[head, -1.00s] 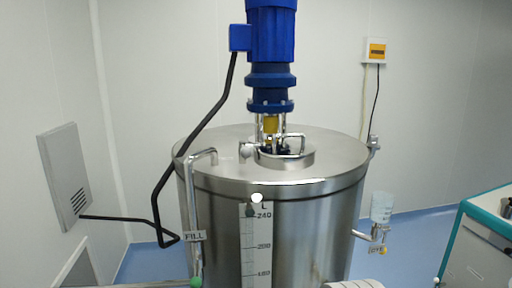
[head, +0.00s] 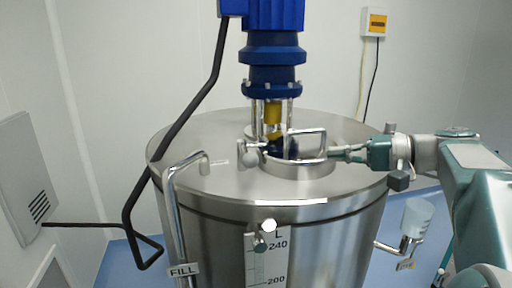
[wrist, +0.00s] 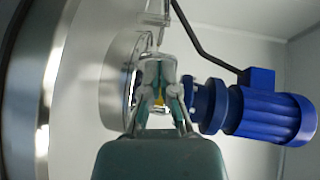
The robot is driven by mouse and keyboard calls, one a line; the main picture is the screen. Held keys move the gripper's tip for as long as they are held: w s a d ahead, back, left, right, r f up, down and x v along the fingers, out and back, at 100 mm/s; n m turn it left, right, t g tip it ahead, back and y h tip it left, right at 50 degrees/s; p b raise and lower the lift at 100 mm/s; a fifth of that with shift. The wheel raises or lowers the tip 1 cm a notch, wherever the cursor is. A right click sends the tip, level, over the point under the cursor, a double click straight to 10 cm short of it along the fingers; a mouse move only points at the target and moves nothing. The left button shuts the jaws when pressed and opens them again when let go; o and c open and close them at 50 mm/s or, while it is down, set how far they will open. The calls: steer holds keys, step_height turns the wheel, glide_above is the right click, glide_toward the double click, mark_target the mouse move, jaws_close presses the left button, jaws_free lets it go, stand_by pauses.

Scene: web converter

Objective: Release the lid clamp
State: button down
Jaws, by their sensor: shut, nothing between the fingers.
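The steel tank (head: 220,205) has a small round lid (head: 300,172) with an upright loop handle (head: 306,131) on its top. A clamp with a rounded metal knob (head: 250,157) sits at the lid's left edge. My gripper (head: 332,153) reaches in from the right, low over the tank top, with its tip at the lid's right edge. The clamp is across the lid from it. In the wrist view my gripper (wrist: 157,70) is shut and empty, in front of the lid's rim (wrist: 116,85). I cannot tell whether its tip touches the lid or handle.
A blue mixer motor (head: 272,60) on metal posts stands just behind the lid. A black cable (head: 190,118) runs down at left. A bent fill pipe (head: 172,205) rises at front left.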

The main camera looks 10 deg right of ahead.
steer(key=shift+w+d+r, duration=0.2)
steer(key=shift+d+r, duration=0.2)
steer(key=shift+s+a, duration=0.1)
glide_toward(246, 152)
steer(key=w, duration=0.1)
steer(key=w+f, duration=0.1)
steer(key=shift+w+d, duration=0.25)
steer(key=shift+w, duration=0.05)
steer(key=a, duration=0.3)
steer(key=shift+s+a+f, duration=0.1)
steer(key=shift+a+f, duration=0.3)
steer(key=shift+a, duration=0.3)
steer(key=shift+s+a+t, duration=0.1)
steer(key=shift+t, duration=0.2)
